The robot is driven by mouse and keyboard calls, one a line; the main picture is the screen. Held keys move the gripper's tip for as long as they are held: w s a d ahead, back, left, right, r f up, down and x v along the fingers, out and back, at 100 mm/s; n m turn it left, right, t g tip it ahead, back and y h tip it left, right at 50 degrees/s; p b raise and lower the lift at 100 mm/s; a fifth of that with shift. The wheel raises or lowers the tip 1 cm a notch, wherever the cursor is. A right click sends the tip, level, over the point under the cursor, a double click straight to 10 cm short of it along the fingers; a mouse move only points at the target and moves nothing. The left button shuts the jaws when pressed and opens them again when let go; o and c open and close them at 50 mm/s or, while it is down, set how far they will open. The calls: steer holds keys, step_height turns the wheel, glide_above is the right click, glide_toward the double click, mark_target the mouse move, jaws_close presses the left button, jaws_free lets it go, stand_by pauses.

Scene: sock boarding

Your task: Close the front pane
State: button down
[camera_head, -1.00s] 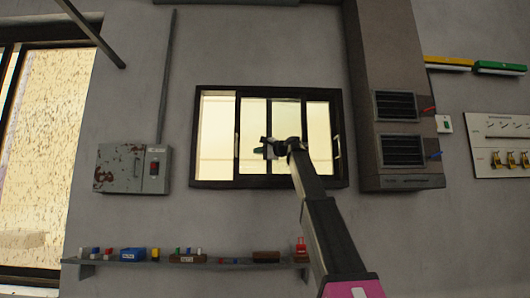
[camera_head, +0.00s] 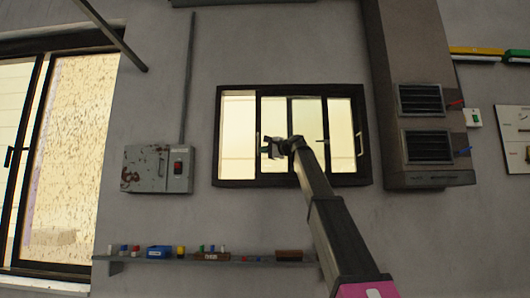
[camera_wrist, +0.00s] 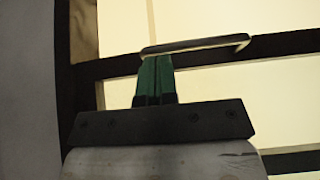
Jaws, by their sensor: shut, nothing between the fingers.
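A dark-framed sliding window (camera_head: 294,181) is set in the grey wall ahead. Its panes overlap, with several dark uprights and a bright clear section at the left. A pale upright handle (camera_head: 257,140) sits on the left stile of a sliding pane; another handle (camera_head: 359,141) is at the right side. I cannot tell for sure which pane is in front. My gripper (camera_head: 268,150) is shut and empty, just right of the left handle, in front of the glass. In the wrist view, my green fingers (camera_wrist: 155,75) meet a pale bar-shaped handle (camera_wrist: 197,46) at their tips; contact is unclear.
A rusty electrical box (camera_head: 157,169) hangs left of the window. A vented duct cabinet (camera_head: 428,180) stands out close on the right. A shelf (camera_head: 140,260) with small items runs below. A larger window (camera_head: 85,130) is at far left.

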steer(key=a, duration=1.7)
steer(key=shift+a, duration=0.15)
